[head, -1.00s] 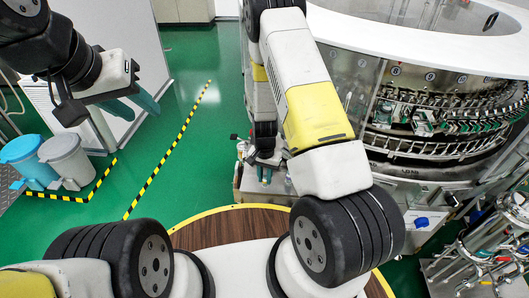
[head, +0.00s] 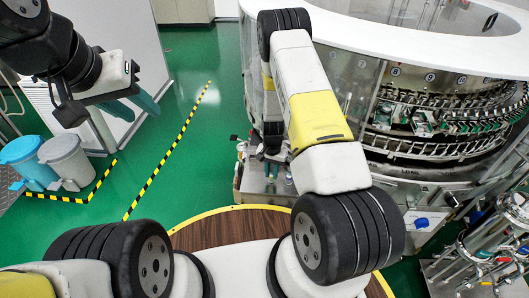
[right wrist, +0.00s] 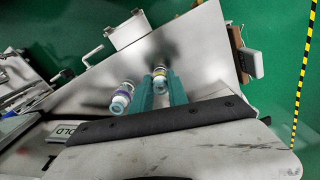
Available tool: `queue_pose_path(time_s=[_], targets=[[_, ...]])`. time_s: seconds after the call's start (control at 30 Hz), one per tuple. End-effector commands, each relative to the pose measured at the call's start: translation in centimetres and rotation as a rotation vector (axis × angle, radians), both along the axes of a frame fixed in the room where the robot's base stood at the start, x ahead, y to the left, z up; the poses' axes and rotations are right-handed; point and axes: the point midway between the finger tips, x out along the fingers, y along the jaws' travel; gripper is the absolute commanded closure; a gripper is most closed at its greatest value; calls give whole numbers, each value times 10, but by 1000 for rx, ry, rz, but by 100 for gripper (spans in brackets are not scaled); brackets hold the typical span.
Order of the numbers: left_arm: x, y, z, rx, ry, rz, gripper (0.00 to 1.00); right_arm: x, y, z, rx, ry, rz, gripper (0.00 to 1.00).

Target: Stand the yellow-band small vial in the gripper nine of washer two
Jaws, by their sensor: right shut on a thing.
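In the right wrist view, a small vial with a yellowish band (right wrist: 160,73) stands between the teal fingers of my right gripper (right wrist: 160,80), which is shut on it. My left gripper (head: 134,107) is open and empty at the upper left. The rotary washer (head: 440,130) has a ring of small numbered grippers; gripper nine cannot be told apart.
The metal ledge (right wrist: 205,50) lies under the vials. A glass panel (head: 350,85) and white rim (head: 420,45) enclose the washer. A metal pipe stand (head: 495,240) is at the lower right. Two bins (head: 65,160) stand far left. The green floor between is clear.

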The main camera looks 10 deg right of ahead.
Motion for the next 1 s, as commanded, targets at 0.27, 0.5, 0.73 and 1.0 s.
queue_pose_path(time_s=[0.27,0.5,0.73,1.0], targets=[[0,0,0,0,0,0,64,0,0,-2,0,0,0,58],[0,0,0,0,0,0,64,0,0,-1,0,0,0,58],[0,0,0,0,0,0,64,1,0,26,0,-4,1,58],[0,0,0,0,0,0,64,1,0,85,0,-4,1,58]])
